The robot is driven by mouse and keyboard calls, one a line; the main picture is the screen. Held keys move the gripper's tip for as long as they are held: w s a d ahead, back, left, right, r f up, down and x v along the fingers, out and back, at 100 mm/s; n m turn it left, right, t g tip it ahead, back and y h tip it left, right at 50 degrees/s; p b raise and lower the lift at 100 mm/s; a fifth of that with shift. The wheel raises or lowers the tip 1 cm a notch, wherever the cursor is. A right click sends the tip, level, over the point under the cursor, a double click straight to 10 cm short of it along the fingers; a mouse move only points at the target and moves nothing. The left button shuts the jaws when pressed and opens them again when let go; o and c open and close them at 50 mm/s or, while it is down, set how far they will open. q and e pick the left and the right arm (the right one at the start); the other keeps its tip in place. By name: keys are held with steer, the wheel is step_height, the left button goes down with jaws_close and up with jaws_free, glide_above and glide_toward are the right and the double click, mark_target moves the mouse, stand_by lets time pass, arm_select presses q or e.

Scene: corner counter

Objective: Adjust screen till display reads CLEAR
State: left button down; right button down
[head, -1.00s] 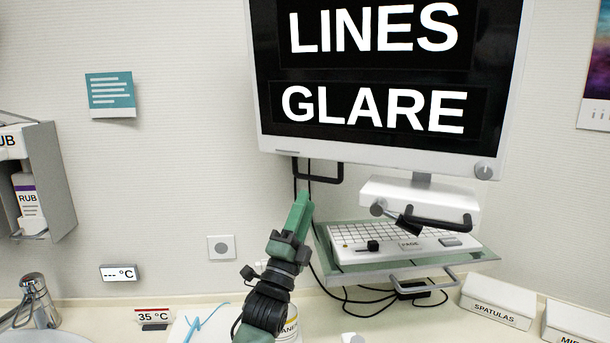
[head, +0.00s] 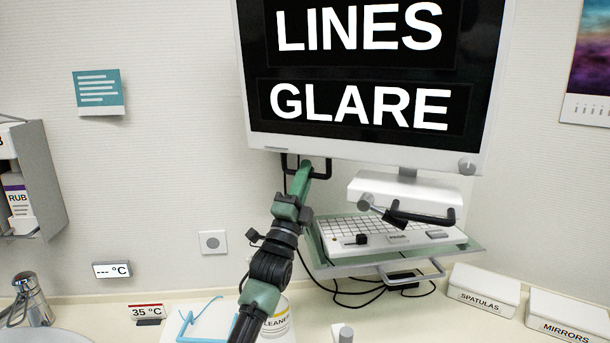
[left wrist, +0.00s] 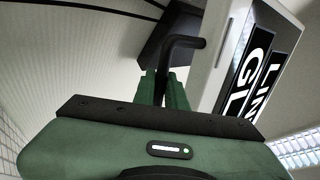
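The screen (head: 375,148) hangs on an arm and shows LINES and GLARE in white on black. The screen also shows in the left wrist view (left wrist: 226,60). A black bar handle (head: 307,178) hangs under its lower left edge, and a grey knob (head: 466,166) sits at its lower right corner. My left gripper (head: 306,165) is at this handle. In the left wrist view, the handle (left wrist: 185,43) runs down between my close-set green fingers (left wrist: 164,92), and the bar fills the narrow gap. My right gripper is not in view.
Cables hang beneath. White boxes (head: 482,290) stand at right, a cleaner tub (head: 278,322) behind my left arm, and a tap (head: 32,300) at left.

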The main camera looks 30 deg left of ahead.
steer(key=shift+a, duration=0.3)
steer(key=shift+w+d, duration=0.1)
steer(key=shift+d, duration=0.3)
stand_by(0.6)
arm_select(q)
steer(key=w+b, duration=0.2)
steer(key=w, duration=0.1)
steer(key=shift+a+r, duration=0.15)
steer(key=shift+r, duration=0.05)
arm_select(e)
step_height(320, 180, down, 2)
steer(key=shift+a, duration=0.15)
arm_select(q)
steer(key=c, duration=1.5)
jaws_free()
steer(key=shift+o, duration=0.2)
